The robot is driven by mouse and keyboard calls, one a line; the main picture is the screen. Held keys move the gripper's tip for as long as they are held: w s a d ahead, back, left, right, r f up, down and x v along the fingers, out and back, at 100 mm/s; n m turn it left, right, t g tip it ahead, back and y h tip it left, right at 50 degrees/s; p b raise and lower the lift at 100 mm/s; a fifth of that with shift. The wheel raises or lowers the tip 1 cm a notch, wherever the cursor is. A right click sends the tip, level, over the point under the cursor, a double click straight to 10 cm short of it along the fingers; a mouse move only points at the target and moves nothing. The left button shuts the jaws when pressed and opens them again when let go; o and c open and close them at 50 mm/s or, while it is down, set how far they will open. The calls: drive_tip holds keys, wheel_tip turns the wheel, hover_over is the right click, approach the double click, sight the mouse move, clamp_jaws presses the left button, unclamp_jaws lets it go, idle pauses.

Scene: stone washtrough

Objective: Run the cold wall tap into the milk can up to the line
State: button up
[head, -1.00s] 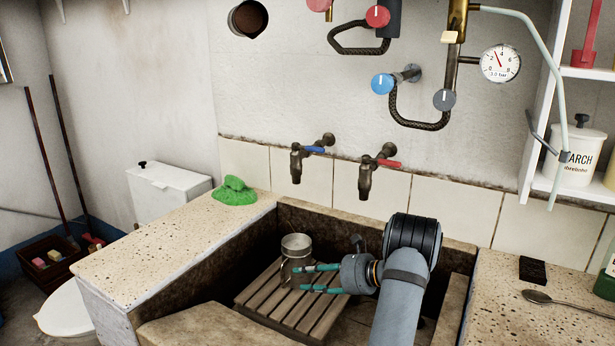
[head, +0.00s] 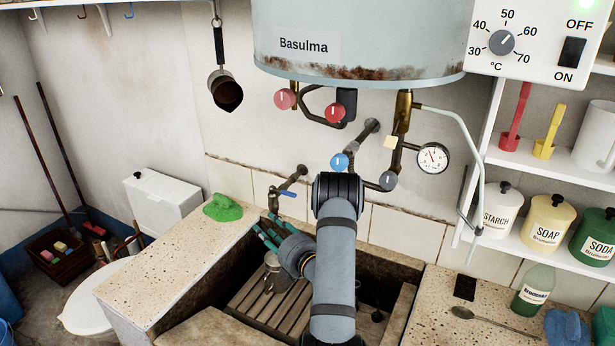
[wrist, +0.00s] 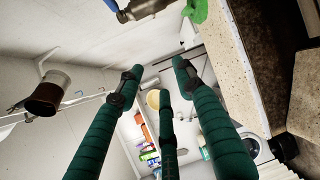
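A small metal can (head: 272,262), which I take as the milk can, stands in the stone trough on a wooden slatted rack (head: 262,304); my gripper partly hides it, and I cannot make out a line on it. The cold wall tap (head: 291,184), with a blue lever, is on the tiled wall above it. My gripper (head: 266,229) is above the can and just below the tap's spout, its teal fingers apart with nothing between them. The wrist view also shows the spread fingers (wrist: 158,80) and part of a tap (wrist: 142,8) beyond them. Whether water runs cannot be told.
A green sponge or cloth (head: 222,208) lies on the left ledge. The boiler (head: 360,40), its pipes with blue (head: 339,161) and red knobs (head: 335,112), and a gauge (head: 433,158) hang above. A spoon (head: 490,324) and a bottle (head: 533,290) are on the right ledge.

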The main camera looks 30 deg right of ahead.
sight(289, 194)
drive_tip(key=s+d+r+m+t+h, duration=0.1)
drive_tip(key=d+r+m+h, duration=0.2)
drive_tip(key=d+m+h, duration=0.35)
drive_tip(key=shift+m+y, duration=0.55)
drive_tip(key=shift+m, duration=0.1)
drive_tip(key=w+d+p, duration=0.1)
drive_tip(key=w, duration=0.2)
drive_tip(key=w+d+p, duration=0.1)
drive_tip(key=w, duration=0.2)
drive_tip(key=w+d+p, duration=0.2)
drive_tip(key=w, duration=0.1)
drive_tip(key=shift+w, duration=0.9)
drive_tip(key=c, duration=0.4)
clamp_jaws()
drive_tip(key=shift+d, duration=0.1)
